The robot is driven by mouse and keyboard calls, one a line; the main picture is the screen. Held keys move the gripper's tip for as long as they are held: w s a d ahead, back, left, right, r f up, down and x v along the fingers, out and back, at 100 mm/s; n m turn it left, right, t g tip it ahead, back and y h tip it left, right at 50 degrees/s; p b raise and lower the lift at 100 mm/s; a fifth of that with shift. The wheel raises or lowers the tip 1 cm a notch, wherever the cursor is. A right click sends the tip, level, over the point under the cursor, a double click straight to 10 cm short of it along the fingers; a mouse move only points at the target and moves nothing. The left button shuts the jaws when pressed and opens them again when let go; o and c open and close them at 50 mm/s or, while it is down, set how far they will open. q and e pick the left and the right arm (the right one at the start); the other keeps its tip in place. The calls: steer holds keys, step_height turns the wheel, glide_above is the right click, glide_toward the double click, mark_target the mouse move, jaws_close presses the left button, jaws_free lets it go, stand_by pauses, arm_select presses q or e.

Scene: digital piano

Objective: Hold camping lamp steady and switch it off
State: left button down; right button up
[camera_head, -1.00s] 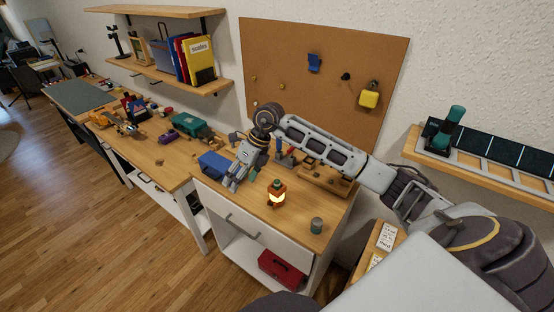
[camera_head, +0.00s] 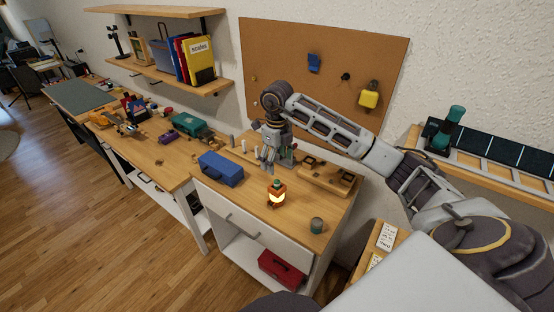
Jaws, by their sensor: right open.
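The camping lamp (camera_head: 277,194) stands upright on the wooden top of the white cabinet. It has an orange body with a green top, and its lower part glows yellow, so it is lit. My right gripper (camera_head: 268,167) points down just behind and slightly left of the lamp's top, apart from it in the picture. Its fingers are open with nothing between them. The lamp's switch is too small to make out. My left gripper is not in view.
A blue box (camera_head: 221,169) lies left of the lamp. A small grey-green cup (camera_head: 316,225) stands to its right near the front edge. A wooden holder (camera_head: 327,178) is behind it on the right. The tabletop (camera_head: 250,203) around the lamp is mostly clear.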

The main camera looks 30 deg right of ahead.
mark_target(277, 187)
steer(key=shift+f+p, duration=1.15)
steer(key=shift+f, duration=5.7)
steer(key=c, duration=1.3)
